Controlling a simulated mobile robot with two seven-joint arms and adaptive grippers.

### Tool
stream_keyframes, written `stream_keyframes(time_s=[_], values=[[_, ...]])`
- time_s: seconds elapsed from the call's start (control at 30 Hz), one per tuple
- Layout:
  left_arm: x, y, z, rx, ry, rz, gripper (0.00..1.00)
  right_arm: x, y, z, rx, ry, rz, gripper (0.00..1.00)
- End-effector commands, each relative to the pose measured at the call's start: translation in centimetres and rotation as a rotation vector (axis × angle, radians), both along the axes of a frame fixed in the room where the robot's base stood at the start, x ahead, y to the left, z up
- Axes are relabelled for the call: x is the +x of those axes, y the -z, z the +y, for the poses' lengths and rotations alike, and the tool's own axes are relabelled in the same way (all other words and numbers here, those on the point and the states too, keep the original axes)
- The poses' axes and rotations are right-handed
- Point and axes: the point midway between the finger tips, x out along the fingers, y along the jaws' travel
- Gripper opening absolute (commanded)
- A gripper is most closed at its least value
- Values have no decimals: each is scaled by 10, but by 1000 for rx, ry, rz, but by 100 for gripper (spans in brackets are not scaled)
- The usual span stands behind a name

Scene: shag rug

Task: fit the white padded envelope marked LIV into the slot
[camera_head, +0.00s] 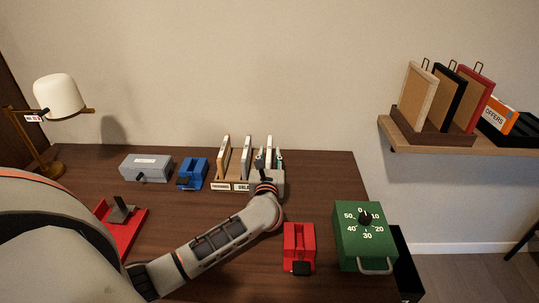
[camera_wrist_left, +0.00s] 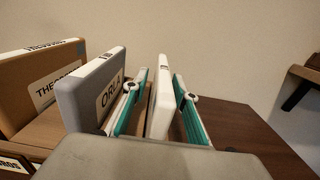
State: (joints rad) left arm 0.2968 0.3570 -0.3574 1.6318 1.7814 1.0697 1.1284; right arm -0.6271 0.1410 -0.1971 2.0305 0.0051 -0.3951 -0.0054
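A white padded envelope (camera_head: 269,143) stands upright at the right end of a wooden slotted rack (camera_head: 221,186); its LIV mark does not show. In the left wrist view the envelope (camera_wrist_left: 161,103) is edge-on between the teal-padded fingers of my left gripper (camera_wrist_left: 160,100). Narrow gaps show on both sides, so the gripper looks open around it. In the head view my left gripper (camera_head: 268,160) is at the rack's right end, and my wrist hides that slot's front. The envelope's lower edge is hidden, so I cannot tell how deep it sits. My right gripper is out of view.
A grey envelope marked ORLA (camera_wrist_left: 84,92) and a brown one (camera_wrist_left: 40,85) stand left of my fingers. A blue device (camera_head: 192,173), a grey box (camera_head: 146,168), a red device (camera_head: 299,245) and a green timer box (camera_head: 365,238) stand on the table. A wall shelf (camera_head: 460,149) is at right.

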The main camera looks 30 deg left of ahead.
Motion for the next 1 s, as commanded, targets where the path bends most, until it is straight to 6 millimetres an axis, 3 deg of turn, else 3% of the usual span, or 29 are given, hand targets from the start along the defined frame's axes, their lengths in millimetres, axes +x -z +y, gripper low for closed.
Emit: stream_keyframes(time_s=[0.37, 0.8, 1.0], values=[[-4, -4, -3, -1, 1, 0, 27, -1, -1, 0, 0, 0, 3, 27], [-76, -2, -47, -3, 0, 2, 27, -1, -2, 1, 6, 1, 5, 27], [-97, -3, -59, -1, 0, 1, 27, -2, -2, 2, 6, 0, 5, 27]])
